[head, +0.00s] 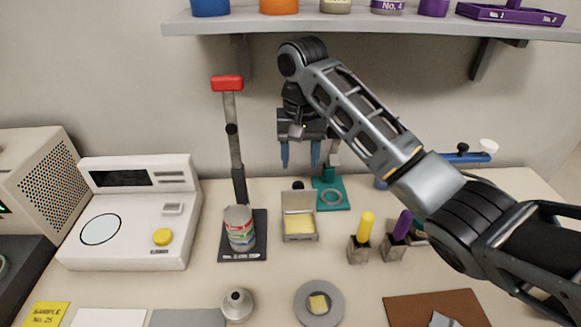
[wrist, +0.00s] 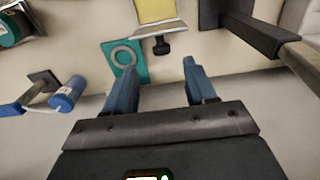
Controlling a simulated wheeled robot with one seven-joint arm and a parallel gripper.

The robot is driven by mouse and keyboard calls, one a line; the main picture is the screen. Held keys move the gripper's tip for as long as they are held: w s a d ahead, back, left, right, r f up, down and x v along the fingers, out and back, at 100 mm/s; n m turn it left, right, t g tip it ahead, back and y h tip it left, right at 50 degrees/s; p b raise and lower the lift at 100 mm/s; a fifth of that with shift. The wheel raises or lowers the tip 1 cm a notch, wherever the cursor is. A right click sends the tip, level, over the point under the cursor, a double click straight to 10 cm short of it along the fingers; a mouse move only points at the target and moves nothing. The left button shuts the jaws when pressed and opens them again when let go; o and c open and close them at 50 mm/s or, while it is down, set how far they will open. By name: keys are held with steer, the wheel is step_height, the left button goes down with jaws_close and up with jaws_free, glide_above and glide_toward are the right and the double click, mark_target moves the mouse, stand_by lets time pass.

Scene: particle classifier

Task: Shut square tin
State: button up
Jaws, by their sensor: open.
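The square tin (head: 299,226) stands on the table in the middle of the head view. It is a small metal box with a yellow inside, and its lid (head: 298,202) stands up at the back, so the tin is open. In the wrist view part of the tin (wrist: 156,14) shows at the top edge, with a dark knob (wrist: 161,46) beside it. My gripper (head: 300,160) is above and behind the tin, fingers pointing down, apart from it. In the wrist view the two blue fingers (wrist: 155,75) are apart with nothing between them.
A teal stand with a ring (head: 331,194) is behind the tin to the right. A can (head: 239,228) on a dark press base with a tall red-topped post (head: 228,85) is to the left. Yellow-handled (head: 366,226) and purple-handled (head: 402,224) tools stand right. A shelf (head: 370,22) hangs above.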

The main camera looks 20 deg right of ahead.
mark_target(298, 182)
steer(key=shift+w, duration=0.25)
steer(key=shift+w+f, duration=0.1)
steer(key=shift+f, duration=0.15)
step_height(298, 182, down, 5)
steer(key=b, duration=0.4)
steer(key=shift+f, duration=1.15)
steer(key=shift+c, duration=0.4)
jaws_close()
